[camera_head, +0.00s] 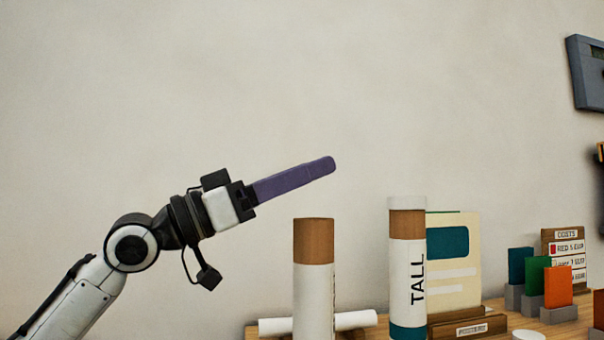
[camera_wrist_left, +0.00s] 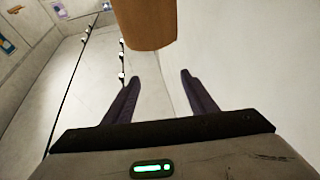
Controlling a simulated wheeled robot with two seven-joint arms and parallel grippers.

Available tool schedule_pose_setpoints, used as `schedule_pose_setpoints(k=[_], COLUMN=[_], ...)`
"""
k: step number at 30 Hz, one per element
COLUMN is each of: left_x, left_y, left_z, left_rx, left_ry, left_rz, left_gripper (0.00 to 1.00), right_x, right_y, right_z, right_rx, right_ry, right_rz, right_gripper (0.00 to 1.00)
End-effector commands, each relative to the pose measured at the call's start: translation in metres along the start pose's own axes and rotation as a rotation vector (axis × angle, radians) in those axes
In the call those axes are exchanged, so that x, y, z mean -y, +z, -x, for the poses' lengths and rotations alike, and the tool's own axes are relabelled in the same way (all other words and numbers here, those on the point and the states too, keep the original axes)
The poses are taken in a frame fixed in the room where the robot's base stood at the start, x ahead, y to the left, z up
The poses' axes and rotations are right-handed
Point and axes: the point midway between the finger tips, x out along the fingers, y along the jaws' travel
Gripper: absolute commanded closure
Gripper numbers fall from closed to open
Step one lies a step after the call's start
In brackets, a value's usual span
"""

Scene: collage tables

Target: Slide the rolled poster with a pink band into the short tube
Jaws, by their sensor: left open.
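My left gripper (camera_head: 325,167) is raised against the wall, its purple fingers pointing right and slightly up. In the left wrist view its fingers (camera_wrist_left: 160,88) are apart with nothing between them. A brown-topped white tube (camera_head: 313,285) stands upright below the fingertips in the head view; its label is turned away, so I cannot read whether it is the short tube. A brown cylinder end (camera_wrist_left: 147,22) shows beyond the fingers in the left wrist view. A white rolled poster (camera_head: 275,326) lies on its side behind the tube; no pink band is visible. My right gripper is not in view.
A tube marked TALL (camera_head: 407,270), with a white top end, stands upright to the right. Behind it is a cream board (camera_head: 455,262) in a wooden holder (camera_head: 468,327). Coloured cards (camera_head: 558,286) in grey stands and a cost sign (camera_head: 563,248) are farther right. The air above is clear.

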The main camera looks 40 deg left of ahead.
Motion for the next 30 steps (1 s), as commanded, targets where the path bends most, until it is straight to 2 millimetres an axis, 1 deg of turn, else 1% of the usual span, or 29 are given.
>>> schedule_pose_setpoints(k=[2, 5, 12, 15, 18, 23, 30], left_x=[0.000, 0.000, 0.000, -0.001, 0.000, 0.000, 0.000], left_y=[-0.002, -0.011, -0.057, -0.073, -0.084, -0.093, -0.092], left_z=[-0.001, -0.004, -0.023, -0.029, -0.035, -0.038, -0.038], left_rx=[0.000, -0.001, -0.005, -0.005, -0.003, -0.001, 0.000], left_ry=[0.000, 0.000, 0.001, 0.002, 0.001, 0.001, 0.000], left_rz=[0.000, 0.000, -0.001, -0.001, 0.001, 0.000, 0.000], left_gripper=[0.48, 0.48, 0.48, 0.48, 0.48, 0.48, 0.48], right_x=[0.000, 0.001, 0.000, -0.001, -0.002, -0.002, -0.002], right_y=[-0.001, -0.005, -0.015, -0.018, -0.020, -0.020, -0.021], right_z=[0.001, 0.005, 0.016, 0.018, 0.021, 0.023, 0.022], right_rx=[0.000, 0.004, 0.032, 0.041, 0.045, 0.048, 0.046], right_ry=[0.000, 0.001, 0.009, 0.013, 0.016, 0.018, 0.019], right_rz=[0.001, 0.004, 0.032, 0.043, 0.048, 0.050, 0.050], right_gripper=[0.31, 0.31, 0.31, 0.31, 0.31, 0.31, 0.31])
